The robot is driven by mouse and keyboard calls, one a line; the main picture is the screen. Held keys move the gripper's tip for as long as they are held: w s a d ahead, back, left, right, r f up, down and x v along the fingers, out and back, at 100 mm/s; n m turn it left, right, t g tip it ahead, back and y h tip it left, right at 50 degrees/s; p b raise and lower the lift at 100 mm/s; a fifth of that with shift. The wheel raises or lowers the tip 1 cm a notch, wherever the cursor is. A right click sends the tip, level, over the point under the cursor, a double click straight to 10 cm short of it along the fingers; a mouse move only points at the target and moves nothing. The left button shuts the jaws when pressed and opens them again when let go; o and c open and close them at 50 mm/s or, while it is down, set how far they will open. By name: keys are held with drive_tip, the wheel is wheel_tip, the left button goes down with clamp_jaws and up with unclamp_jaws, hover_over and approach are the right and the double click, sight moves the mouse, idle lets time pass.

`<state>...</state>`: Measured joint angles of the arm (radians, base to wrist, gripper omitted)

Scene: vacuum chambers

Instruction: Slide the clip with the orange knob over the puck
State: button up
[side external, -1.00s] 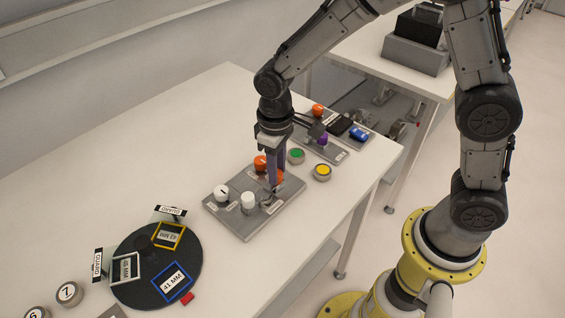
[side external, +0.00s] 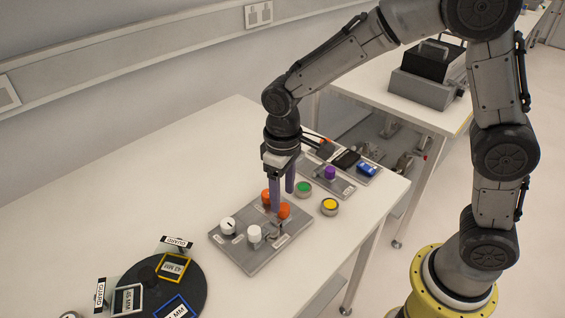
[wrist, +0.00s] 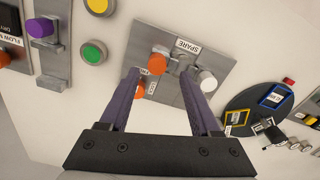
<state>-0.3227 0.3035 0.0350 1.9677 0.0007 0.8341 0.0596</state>
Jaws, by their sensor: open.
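A grey plate (side external: 247,258) carries two orange knobs and two white knobs. One orange knob (side external: 265,196) is at the plate's far edge and the other orange knob (side external: 284,210) is nearer the right edge. My gripper (side external: 282,201) is open and points down over the orange knobs. In the wrist view, one orange knob (wrist: 157,64) shows between the purple fingers (wrist: 160,75), and the other (wrist: 132,90) is partly behind the left finger. Neither is gripped. Metal clip parts (wrist: 182,66) show beside the SPARE label. I cannot make out the puck clearly.
Green (side external: 304,188) and yellow (side external: 329,207) buttons and a purple-knobbed plate (side external: 330,173) are to the right. A black disc with framed labels (side external: 196,272) is at lower left. Bare table lies behind the plate.

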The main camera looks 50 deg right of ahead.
sight(283, 207)
wheel_tip(283, 207, up, 10)
drive_tip(key=shift+r, duration=0.15)
idle(0.3)
drive_tip(key=s+d+r+m+t, duration=0.2)
drive_tip(key=s+d+r+t, duration=0.1)
drive_tip(key=s+d+r, duration=0.6)
drive_tip(key=s+d+f+m+t, duration=0.1)
drive_tip(key=s+d+f+t, duration=0.1)
drive_tip(key=s+f, duration=0.5)
drive_tip(key=s+d, duration=0.1)
drive_tip(key=s, duration=0.2)
drive_tip(key=shift+s+t, duration=0.25)
drive_tip(key=shift+t, duration=0.05)
drive_tip(key=shift+r, duration=0.1)
